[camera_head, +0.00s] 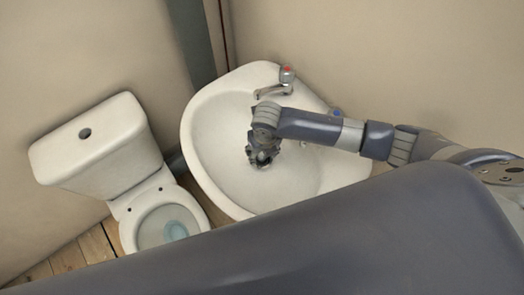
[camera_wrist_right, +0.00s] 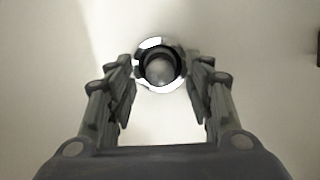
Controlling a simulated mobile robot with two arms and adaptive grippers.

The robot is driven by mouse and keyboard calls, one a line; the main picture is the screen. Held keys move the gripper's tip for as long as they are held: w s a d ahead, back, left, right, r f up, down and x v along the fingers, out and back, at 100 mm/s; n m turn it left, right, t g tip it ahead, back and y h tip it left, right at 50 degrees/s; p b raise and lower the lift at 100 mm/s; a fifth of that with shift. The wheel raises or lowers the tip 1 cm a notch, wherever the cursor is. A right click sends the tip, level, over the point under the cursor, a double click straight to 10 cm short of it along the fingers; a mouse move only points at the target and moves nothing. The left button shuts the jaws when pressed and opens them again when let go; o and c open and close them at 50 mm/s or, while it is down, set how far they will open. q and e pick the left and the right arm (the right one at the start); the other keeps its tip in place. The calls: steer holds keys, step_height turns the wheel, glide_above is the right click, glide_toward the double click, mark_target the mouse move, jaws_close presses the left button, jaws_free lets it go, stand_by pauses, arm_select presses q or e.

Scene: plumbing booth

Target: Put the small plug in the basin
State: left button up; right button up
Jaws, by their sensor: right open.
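The white basin (camera_head: 215,125) stands in the middle of the head view. My right gripper (camera_head: 262,161) points down into its bowl. In the right wrist view the right gripper (camera_wrist_right: 160,80) is open, with a finger on each side of the drain. The drain's shiny ring (camera_wrist_right: 160,89) shows just beyond the fingertips. A small round grey thing, which looks like the small plug (camera_wrist_right: 160,69), sits within the ring with a dark band around it. The fingers look apart from it. I cannot tell how deep it sits. The gripper hides the drain in the head view. My left gripper is not in view.
A white toilet (camera_head: 100,150) stands to the left. Walls close in behind the basin.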

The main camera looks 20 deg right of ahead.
step_height(320, 180, up, 12)
steer(key=s, duration=0.1)
steer(key=shift+s+f, duration=0.25)
steer(key=shift+s, duration=0.1)
stand_by(0.4)
